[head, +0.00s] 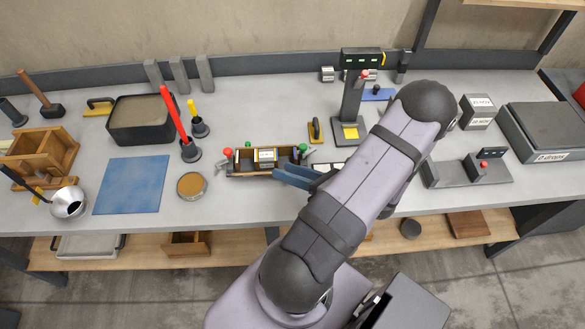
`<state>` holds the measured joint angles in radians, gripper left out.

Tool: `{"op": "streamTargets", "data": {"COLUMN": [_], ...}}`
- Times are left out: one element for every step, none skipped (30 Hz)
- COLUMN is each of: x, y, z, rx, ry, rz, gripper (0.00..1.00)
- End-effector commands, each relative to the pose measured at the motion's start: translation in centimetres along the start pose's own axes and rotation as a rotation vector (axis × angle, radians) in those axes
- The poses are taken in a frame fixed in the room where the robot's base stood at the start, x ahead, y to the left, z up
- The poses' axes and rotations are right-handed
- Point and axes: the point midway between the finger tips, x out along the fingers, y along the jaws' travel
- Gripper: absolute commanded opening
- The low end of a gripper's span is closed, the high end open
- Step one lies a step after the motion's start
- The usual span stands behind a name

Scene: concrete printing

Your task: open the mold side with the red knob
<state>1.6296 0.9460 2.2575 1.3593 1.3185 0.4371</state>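The mold (240,173) is a long narrow box near the front middle of the bench. A red knob (228,152) stands at its left end. A green knob (303,147) stands at its right end, and a smaller green part shows behind its left half. A labelled block with yellow edges (266,156) sits at the mold's middle. My gripper (286,176) reaches in from the right, its blue-grey fingers over the mold's front right part, to the right of the red knob. The fingers look close together, and their gap is unclear. My arm hides what lies behind the gripper.
A round tan-topped dish (191,186) and a blue mat (131,185) lie to the left. A black cup with a red-handled tool (189,151) stands behind the dish. A press (351,112) stands further back. Bare bench lies left of the mold.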

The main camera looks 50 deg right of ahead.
Motion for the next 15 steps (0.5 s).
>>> {"op": "streamTargets", "data": {"x": [0.3,0.6,1.0,1.2,1.3,1.1,0.8,0.5,0.0,-0.4,-0.8,-1.2,-1.5,-1.7,-1.9], "y": [1.7,2.1,2.2,1.9,1.3,-0.2,-1.3,-2.0,-2.9,-3.4,-3.9,-4.4,-4.7,-4.9,-5.0], "z": [2.6,3.3,3.8,3.9,3.5,2.1,1.0,0.1,-1.0,-1.7,-2.3,-3.0,-3.4,-3.7,-4.1], "rx": [0.006,0.011,0.021,0.032,0.043,0.057,0.068,0.078,0.087,0.092,0.093,0.090,0.086,0.082,0.070], "ry": [0.015,0.023,0.042,0.062,0.086,0.113,0.136,0.159,0.194,0.218,0.242,0.270,0.288,0.304,0.324], "rz": [-0.003,-0.013,-0.046,-0.088,-0.135,-0.205,-0.254,-0.297,-0.347,-0.379,-0.405,-0.431,-0.445,-0.455,-0.456], "gripper": [0.34,0.34,0.34,0.34,0.34,0.34,0.34,0.34,0.34,0.34,0.34,0.34,0.34,0.34,0.34]}}
